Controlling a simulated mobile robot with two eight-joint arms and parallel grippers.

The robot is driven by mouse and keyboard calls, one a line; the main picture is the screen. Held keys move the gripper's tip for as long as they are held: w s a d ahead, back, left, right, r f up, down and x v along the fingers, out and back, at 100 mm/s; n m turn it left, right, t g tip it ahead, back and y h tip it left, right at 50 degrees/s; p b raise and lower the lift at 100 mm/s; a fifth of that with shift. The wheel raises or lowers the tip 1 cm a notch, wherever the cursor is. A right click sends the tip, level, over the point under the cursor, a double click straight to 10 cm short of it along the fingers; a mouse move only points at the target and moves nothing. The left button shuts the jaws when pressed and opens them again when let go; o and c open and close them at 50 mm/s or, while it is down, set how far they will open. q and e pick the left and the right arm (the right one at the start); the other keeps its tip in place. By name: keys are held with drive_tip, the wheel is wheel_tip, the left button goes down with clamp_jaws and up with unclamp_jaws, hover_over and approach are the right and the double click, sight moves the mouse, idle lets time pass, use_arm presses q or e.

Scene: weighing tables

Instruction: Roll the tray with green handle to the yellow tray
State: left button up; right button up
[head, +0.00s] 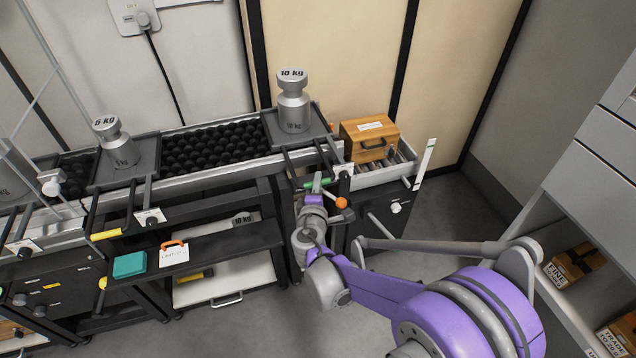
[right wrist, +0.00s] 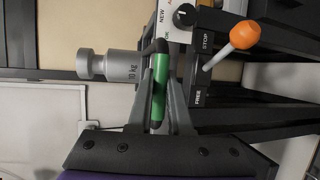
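The tray with the green handle (head: 270,130) sits on the roller conveyor at the right and carries an upright 10 kg weight (head: 293,98). Its green handle (head: 310,184) sticks out over the front edge. My right gripper (head: 315,188) is at this handle. In the right wrist view the green handle (right wrist: 160,88) lies between the two fingers, which look closed against it. The tray with the yellow handle (head: 150,147) is farther left, with a 5 kg weight (head: 121,148) on it and its yellow handle (head: 105,235) at the front. My left gripper is out of view.
Black rollers (head: 208,145) lie clear between the two trays. A wooden box (head: 369,138) stands right of the green-handled tray. An orange-knobbed lever (head: 341,202) is close beside my right gripper, also in the right wrist view (right wrist: 245,35). A lower black shelf (head: 220,245) is in front.

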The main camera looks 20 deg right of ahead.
clamp_jaws()
idle(1.1)
drive_tip(key=shift+a, duration=0.55)
drive_tip(key=s+a+p, duration=0.1)
drive_tip(key=a+p, duration=0.1)
drive_tip(key=a, duration=2.7)
drive_tip(key=shift+a+p, duration=0.25)
drive_tip(key=shift+p, duration=0.1)
drive_tip(key=o, duration=0.6)
unclamp_jaws()
